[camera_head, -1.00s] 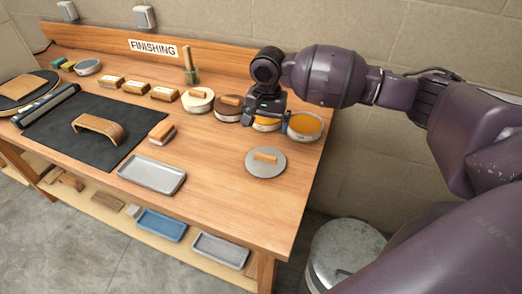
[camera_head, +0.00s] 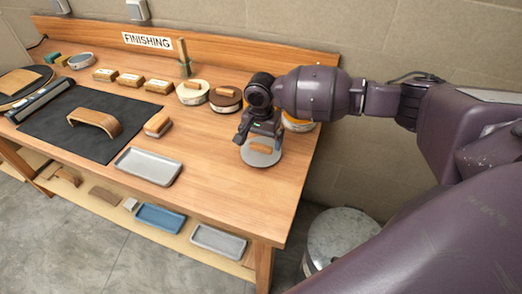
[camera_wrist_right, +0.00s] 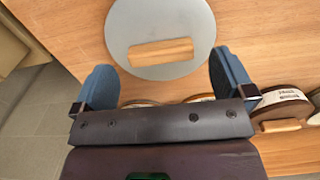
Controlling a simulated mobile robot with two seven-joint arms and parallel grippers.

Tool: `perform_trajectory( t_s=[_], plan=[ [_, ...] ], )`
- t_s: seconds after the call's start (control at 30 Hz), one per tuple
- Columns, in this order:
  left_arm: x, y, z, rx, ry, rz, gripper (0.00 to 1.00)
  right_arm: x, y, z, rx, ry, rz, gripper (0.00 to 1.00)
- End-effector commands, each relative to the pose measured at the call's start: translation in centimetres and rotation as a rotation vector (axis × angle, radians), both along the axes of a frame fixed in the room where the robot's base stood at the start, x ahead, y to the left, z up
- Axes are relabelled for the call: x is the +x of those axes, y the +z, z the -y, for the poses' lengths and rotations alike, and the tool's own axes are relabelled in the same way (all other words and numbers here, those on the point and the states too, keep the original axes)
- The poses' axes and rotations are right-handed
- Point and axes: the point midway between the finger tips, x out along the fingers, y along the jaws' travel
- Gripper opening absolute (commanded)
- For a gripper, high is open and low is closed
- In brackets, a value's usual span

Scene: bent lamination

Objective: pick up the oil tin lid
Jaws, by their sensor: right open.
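The oil tin lid, a round grey disc (camera_head: 262,158) with a wooden bar handle (camera_head: 261,148), lies flat on the bench toward its right end. My right gripper (camera_head: 259,136) is open and empty, just above and behind the lid in the head view, covering part of its far side. In the right wrist view the lid (camera_wrist_right: 160,18) is ahead of the two blue-grey fingers (camera_wrist_right: 165,76), with its handle (camera_wrist_right: 162,52) between their lines and a little beyond the tips. My left gripper is not in view.
A grey tray (camera_head: 148,166) lies left of the lid, with bare bench between.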

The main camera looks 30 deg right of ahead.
Motion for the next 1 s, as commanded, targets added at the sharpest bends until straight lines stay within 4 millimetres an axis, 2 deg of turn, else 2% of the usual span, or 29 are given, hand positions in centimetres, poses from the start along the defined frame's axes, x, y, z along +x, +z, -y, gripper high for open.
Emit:
perform_trajectory(
  t_s=[0.1,0.2,0.47,0.7,0.8,1.0],
  plan=[
    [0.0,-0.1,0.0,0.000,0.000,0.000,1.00,0.0,-1.5,0.0,-0.001,-0.001,-0.001,1.00],
    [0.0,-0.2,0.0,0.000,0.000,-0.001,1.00,0.0,-2.0,0.0,0.000,0.000,0.000,1.00],
    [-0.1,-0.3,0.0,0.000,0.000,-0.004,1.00,0.0,-2.2,0.0,-0.001,0.000,0.001,1.00],
    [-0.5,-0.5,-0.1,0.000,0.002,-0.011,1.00,0.0,-2.2,0.0,-0.001,0.000,0.001,0.63],
    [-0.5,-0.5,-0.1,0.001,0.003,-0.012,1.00,0.0,-2.1,0.0,0.000,0.000,0.001,0.51],
    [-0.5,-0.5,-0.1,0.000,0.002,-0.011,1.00,0.0,-2.1,0.0,0.000,0.000,0.001,0.50]
  ],
)
